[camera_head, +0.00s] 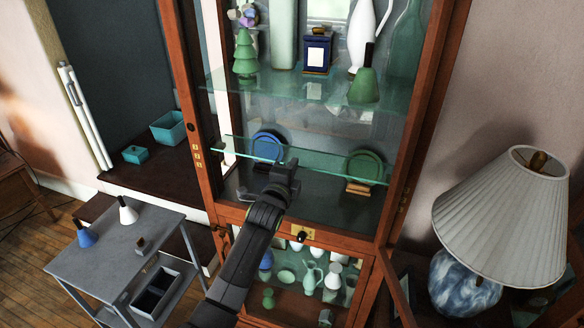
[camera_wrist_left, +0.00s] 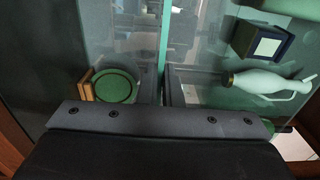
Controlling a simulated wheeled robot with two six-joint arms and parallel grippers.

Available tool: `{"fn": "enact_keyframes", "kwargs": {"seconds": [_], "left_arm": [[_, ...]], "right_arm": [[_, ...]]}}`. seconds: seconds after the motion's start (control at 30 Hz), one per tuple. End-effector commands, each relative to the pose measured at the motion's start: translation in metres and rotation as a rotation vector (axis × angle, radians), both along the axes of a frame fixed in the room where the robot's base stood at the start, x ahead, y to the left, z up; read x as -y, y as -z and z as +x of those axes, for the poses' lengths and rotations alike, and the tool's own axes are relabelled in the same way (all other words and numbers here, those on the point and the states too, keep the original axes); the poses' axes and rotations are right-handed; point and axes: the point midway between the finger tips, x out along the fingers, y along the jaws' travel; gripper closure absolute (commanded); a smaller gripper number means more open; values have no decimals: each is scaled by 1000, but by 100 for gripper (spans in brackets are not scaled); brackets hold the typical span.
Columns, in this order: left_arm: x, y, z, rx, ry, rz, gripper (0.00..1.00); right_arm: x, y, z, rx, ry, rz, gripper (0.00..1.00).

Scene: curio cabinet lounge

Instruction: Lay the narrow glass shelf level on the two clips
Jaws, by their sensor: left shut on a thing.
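The narrow glass shelf (camera_head: 325,169) is a clear strip with green edges, inside the open cabinet below the upper glass shelf. My left gripper (camera_head: 284,172) is shut on it, left of its middle. In the head view the strip slopes down to the right, but the whole cabinet leans in the picture, so I cannot tell if it is level. In the left wrist view the shelf shows as a green upright band (camera_wrist_left: 163,40) above my dark gripper body. I cannot make out the two clips or whether the shelf touches them. My right gripper is not in view.
The cabinet's wooden posts (camera_head: 411,130) flank the shelf. The upper glass shelf (camera_head: 300,88) bears a green bell, a blue box and a white jug. A blue plate (camera_head: 267,146) and a green plate (camera_head: 364,166) stand behind the strip. A grey cart (camera_head: 115,250) stands left, a lamp (camera_head: 500,215) right.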

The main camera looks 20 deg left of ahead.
Motion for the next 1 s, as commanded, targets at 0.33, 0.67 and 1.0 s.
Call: {"fn": "enact_keyframes", "kwargs": {"seconds": [0.33,0.67,1.0], "left_arm": [[1,-3,0,8,2,0,100],[1,1,0,7,2,0,100],[1,3,0,6,1,0,90]], "right_arm": [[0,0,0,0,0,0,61],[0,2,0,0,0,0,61],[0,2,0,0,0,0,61]]}}
